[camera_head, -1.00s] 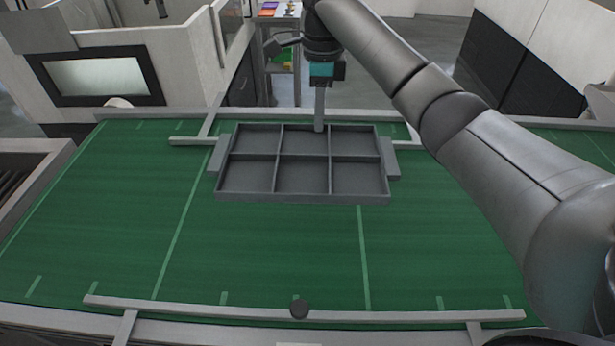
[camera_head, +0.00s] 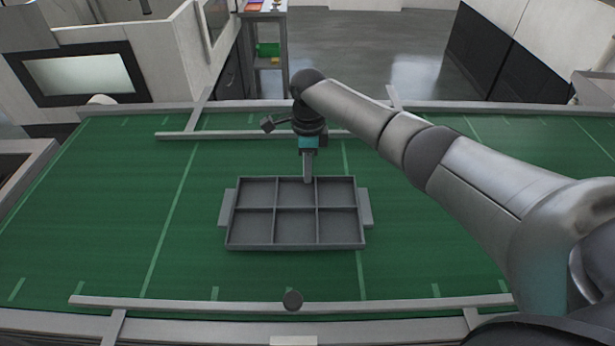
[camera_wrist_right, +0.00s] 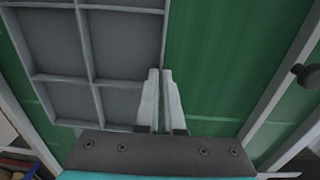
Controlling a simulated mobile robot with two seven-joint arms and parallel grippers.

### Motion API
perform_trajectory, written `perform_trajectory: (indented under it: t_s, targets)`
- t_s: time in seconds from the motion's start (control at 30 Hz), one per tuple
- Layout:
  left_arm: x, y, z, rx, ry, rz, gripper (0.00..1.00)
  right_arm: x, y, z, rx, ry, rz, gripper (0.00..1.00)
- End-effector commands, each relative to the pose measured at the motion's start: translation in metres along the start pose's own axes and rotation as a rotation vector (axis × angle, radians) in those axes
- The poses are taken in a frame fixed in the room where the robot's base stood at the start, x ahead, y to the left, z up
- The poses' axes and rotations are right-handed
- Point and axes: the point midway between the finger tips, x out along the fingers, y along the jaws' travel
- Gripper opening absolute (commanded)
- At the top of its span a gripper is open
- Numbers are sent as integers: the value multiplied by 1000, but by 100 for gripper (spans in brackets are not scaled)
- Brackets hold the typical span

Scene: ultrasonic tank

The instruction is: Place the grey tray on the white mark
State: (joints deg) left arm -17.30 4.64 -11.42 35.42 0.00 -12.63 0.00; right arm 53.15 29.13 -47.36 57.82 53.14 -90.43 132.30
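The grey tray (camera_head: 292,247), with several compartments, is over the middle of the green surface in the head view; I cannot tell whether it touches it. My right gripper (camera_head: 307,180) points down at the tray's far wall. In the right wrist view its fingers (camera_wrist_right: 160,74) are close together with the edge of the tray (camera_wrist_right: 128,81) between them. A small whitish patch (camera_head: 293,341) lies on the near frame; pale lines (camera_head: 168,232) cross the green surface. I cannot tell which is the white mark. My left gripper is out of view.
A near rail (camera_head: 200,304) with a dark knob (camera_head: 292,300) runs between the tray and the frame. A far rail (camera_head: 225,134) lies behind the tray. The green surface (camera_head: 90,230) is clear to the left. A shelf unit (camera_head: 268,30) stands beyond.

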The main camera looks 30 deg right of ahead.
Motion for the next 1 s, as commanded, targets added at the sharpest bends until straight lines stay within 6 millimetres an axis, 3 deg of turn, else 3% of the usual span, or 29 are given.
perform_trajectory:
  t_s: [0.13,0.5,0.8,1.0]
  targets:
    - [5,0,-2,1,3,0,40,18,-1,0,1,-1,0,0]
    - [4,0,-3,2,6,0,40,21,-1,1,0,-2,-1,0]
    - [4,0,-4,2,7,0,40,22,-1,0,0,0,-1,35]
    - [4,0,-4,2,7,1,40,22,-1,0,0,0,-1,35]
